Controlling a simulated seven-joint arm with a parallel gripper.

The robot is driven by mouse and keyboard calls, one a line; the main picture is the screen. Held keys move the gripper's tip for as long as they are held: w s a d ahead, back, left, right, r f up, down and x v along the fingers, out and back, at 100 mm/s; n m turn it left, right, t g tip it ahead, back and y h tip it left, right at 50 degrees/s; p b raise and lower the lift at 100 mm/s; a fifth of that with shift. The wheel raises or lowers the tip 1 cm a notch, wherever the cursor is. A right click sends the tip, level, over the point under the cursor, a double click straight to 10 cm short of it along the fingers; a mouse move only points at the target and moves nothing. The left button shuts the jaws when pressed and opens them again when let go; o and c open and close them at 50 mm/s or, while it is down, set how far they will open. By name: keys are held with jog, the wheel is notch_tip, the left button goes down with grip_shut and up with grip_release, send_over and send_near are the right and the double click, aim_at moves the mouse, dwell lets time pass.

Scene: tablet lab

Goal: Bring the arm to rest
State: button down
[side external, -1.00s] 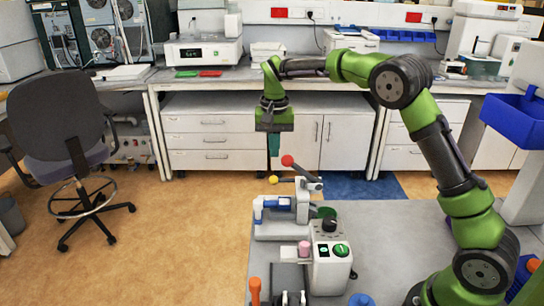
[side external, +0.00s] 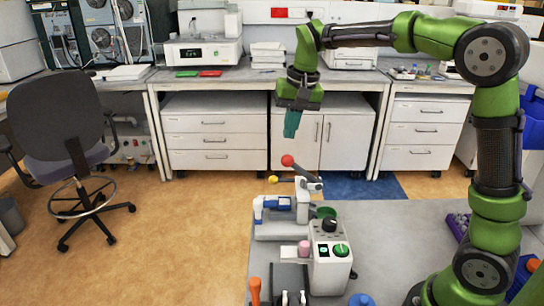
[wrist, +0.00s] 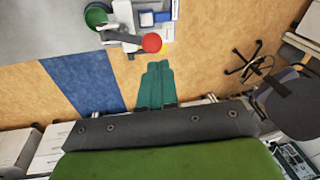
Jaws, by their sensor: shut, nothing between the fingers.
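My gripper (side external: 292,124) hangs in the air above and behind the bench devices, pointing down with a slight tilt. Its teal fingers are together with nothing between them. In the wrist view the closed fingers (wrist: 157,84) show over the floor, short of the red ball. My green and black arm reaches up from the right and bends over to the left above the grey bench (side external: 400,222).
Below my gripper stands a lever device with a red ball (side external: 287,160) and a yellow ball (side external: 273,179). A white control box (side external: 330,262) with knobs stands in front of it. A chair (side external: 62,130) is at left; cabinets (side external: 215,132) stand behind.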

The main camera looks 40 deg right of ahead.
jog(key=s+a+n+t, duration=0.1)
jog(key=s+a+t, duration=0.1)
jog(key=s, duration=0.8)
jog(key=s+a+f+n+t+y, duration=0.1)
jog(key=s+a+n+t, duration=0.1)
jog(key=s, duration=0.8)
jog(key=shift+s+a+f+t, duration=0.3)
jog(key=shift+a+t, duration=0.1)
jog(key=shift+t, duration=0.2)
